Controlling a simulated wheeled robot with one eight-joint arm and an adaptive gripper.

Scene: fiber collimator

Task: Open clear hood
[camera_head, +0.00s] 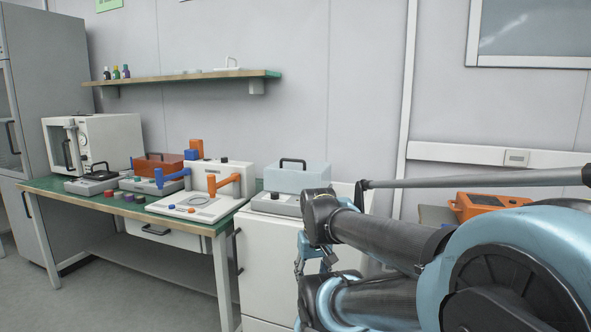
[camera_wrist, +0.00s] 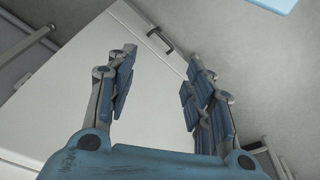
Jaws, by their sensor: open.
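A pale blue, box-shaped hood (camera_head: 298,178) with a black handle (camera_head: 293,162) on top sits down on a grey base (camera_head: 276,205). It stands on a white cabinet (camera_head: 268,260), and it looks closed. I take it for the clear hood, though its clearness is hard to judge. My gripper (camera_head: 314,256) hangs in front of the cabinet, lower than the hood and apart from it. In the wrist view my gripper (camera_wrist: 160,65) is open with nothing between its fingers. That view shows a white panel with a dark handle (camera_wrist: 160,40); the hood is not in it.
Left of the cabinet, a green-topped bench (camera_head: 130,212) carries a brown-orange hood (camera_head: 158,165), a white device with blue and orange arms (camera_head: 215,190) and a white oven-like box (camera_head: 105,142). A shelf (camera_head: 185,78) hangs above. An orange case (camera_head: 478,205) lies to the right, partly behind my arm.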

